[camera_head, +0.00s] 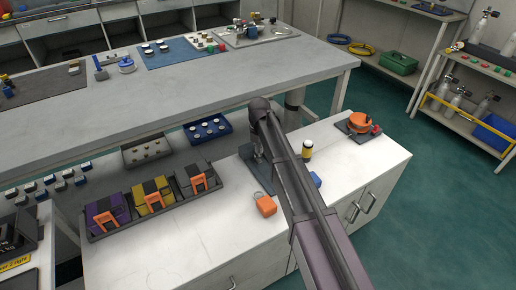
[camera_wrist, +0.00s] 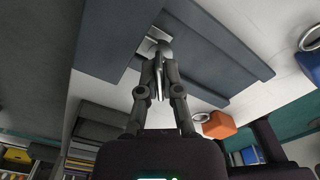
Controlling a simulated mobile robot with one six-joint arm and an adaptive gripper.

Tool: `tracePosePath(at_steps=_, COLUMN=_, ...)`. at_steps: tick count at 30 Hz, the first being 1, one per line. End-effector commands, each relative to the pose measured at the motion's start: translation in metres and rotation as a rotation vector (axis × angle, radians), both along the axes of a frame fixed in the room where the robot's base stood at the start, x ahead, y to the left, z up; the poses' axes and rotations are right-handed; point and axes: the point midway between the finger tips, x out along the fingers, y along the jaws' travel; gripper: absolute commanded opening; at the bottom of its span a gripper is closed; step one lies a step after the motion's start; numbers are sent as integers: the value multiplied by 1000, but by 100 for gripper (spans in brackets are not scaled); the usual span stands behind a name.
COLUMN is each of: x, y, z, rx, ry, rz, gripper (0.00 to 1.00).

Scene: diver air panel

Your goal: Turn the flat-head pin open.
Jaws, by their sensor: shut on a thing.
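In the wrist view, my gripper (camera_wrist: 158,54) is shut with its fingertips together at a small grey metal part, which I take to be the flat-head pin. The fingers cover most of it, so its head and its turn angle cannot be read. A pale metal plate (camera_wrist: 147,44) shows just behind the fingertips, on a dark grey stand (camera_wrist: 215,50). In the head view, the grey stand (camera_head: 257,176) is on the white counter, partly behind my arm. My fingertips and the pin cannot be made out there.
An orange block (camera_head: 265,206) lies close to the stand, and a blue block (camera_head: 315,179) lies right of my arm. A yellow-and-black bottle (camera_head: 307,149) and an orange round item (camera_head: 359,122) stand farther right. A tray (camera_head: 98,236) of coloured cases is at left.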

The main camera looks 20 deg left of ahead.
Motion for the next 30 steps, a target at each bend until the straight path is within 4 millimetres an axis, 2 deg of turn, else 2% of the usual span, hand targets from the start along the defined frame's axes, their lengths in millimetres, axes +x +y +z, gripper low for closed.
tracePosePath(at_steps=15, x=-1, y=-1, z=-1, rx=-2, ry=1, rz=435, gripper=0)
tracePosePath(at_steps=22, x=-1, y=-1, z=-1, rx=-3, ry=1, rz=524, gripper=0)
tracePosePath(at_steps=30, x=-2, y=0, z=-1, rx=-4, ry=1, rz=546, gripper=0)
